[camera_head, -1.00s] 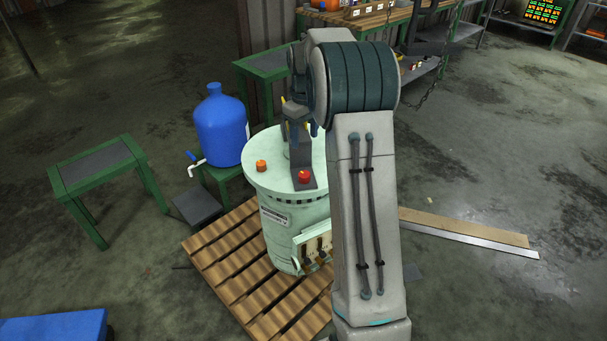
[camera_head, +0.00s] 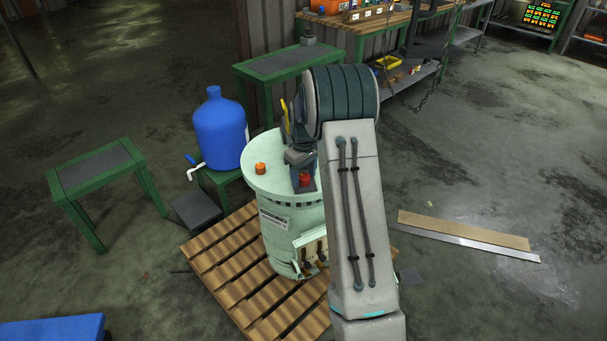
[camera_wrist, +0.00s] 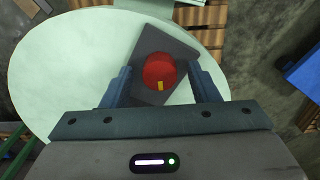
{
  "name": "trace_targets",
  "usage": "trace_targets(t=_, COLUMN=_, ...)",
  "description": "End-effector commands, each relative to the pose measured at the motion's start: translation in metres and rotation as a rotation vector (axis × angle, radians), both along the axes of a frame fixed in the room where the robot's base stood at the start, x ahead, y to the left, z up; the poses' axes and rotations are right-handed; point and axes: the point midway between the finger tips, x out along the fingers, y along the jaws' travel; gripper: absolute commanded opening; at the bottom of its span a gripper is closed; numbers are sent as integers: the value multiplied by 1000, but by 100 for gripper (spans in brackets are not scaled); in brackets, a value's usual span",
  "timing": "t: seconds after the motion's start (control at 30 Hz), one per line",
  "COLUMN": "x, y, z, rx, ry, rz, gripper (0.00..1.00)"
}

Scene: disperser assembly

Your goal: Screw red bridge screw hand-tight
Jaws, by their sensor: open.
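The red bridge screw (camera_wrist: 158,72) sits on a dark grey bridge plate (camera_wrist: 180,47) on top of the pale green drum (camera_wrist: 60,60). It has a small yellow mark on its near side in the wrist view. My gripper (camera_wrist: 160,82) is open, with one finger on each side of the red screw and small gaps between. In the head view the red screw (camera_head: 305,179) shows just below my gripper (camera_head: 300,160), partly covered by it. The fingertips are hard to make out there.
An orange knob (camera_head: 260,168) stands on the drum lid to the left. The drum stands on a wooden pallet (camera_head: 215,262). A blue water jug (camera_head: 220,130) is close by on a green stand. Green tables (camera_head: 100,170) stand farther left and behind.

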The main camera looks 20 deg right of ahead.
Motion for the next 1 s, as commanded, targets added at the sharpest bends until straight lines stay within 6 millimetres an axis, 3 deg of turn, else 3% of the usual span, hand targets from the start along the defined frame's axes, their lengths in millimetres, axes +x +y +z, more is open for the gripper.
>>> trace_targets(t=0.2, x=0, y=0, z=0, rx=0, ry=0, rz=0, gripper=52)
trace_targets(t=0.37, x=0, y=0, z=0, rx=0, ry=0, rz=0, gripper=10)
trace_targets(t=0.73, x=0, y=0, z=1, rx=0, ry=0, rz=-42, gripper=10)
trace_targets(t=1.0, x=0, y=1, z=1, rx=0, ry=0, rz=-208, gripper=10)
